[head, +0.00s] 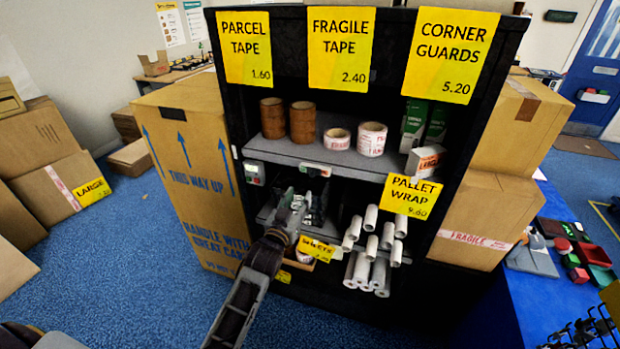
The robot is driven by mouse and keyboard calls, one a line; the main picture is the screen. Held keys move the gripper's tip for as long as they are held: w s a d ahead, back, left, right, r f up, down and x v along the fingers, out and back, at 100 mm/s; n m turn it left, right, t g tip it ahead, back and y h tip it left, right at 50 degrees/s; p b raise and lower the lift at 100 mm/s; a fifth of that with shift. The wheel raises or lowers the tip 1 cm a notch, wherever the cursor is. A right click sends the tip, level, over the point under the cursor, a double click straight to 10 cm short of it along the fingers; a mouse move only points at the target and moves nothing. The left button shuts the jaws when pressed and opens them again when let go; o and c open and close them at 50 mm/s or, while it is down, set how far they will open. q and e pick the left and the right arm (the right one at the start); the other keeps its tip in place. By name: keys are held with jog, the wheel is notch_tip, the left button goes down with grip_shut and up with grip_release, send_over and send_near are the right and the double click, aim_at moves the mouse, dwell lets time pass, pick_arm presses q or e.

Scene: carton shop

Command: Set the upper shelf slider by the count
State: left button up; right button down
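The upper shelf (290,153) of the black rack holds brown parcel tape (272,118) in two stacks at the left. White and red fragile tape (371,139) stands in the middle, a low roll beside a taller stack. Green and white corner guard boxes (413,122) stand at the right. A small pale and green piece (314,169) on the shelf's front edge may be the slider; its setting is too small to read. My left gripper (297,203) is below that edge, in front of the lower shelf. Its finger gap is unclear. My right gripper is out of view.
White pallet wrap rolls (371,217) stick out to the right of my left gripper. A small box with a yellow label (316,249) sits below it. Large cartons (190,170) flank the rack. A blue table (555,290) with loose goods stands at right. Blue floor is open at left.

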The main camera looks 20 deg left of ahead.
pick_arm(q)
send_near(312, 175)
jog(key=shift+w, duration=0.9)
jog(key=shift+w+p, duration=0.85)
jog(key=shift+w, duration=2.45)
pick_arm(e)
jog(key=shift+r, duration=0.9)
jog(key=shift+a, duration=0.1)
pick_arm(q)
grip_shut()
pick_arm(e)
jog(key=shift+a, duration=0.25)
